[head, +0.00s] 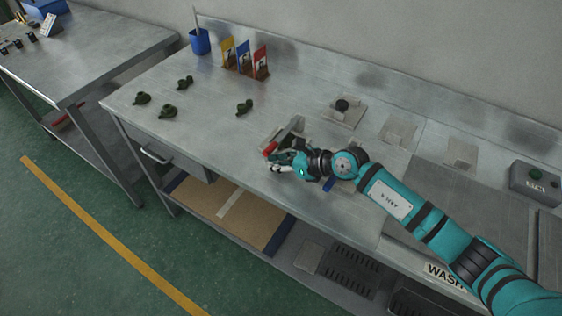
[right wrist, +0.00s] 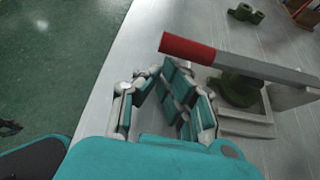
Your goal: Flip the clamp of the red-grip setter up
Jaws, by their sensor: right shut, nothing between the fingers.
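The red-grip setter (head: 292,127) stands near the front edge of the bench. Its clamp is a grey bar (right wrist: 262,68) with a red grip (right wrist: 187,48), which also shows in the head view (head: 270,148). In the right wrist view the bar passes over a dark green part (right wrist: 238,88) and meets a grey block (right wrist: 292,96) at the right. My right gripper (right wrist: 168,95) is shut and empty. It is beside the red-grip end, at the front edge side, and I cannot tell whether it touches the bar. It partly hides the setter in the head view. My left gripper is not in view.
Several green parts (head: 167,111) lie on the left of the bench (head: 215,125). Yellow, blue and red cards (head: 244,57) and a blue cup (head: 200,41) stand behind. Another fixture (head: 343,110) with a dark knob is at the back. A grey button box (head: 535,183) stands far right.

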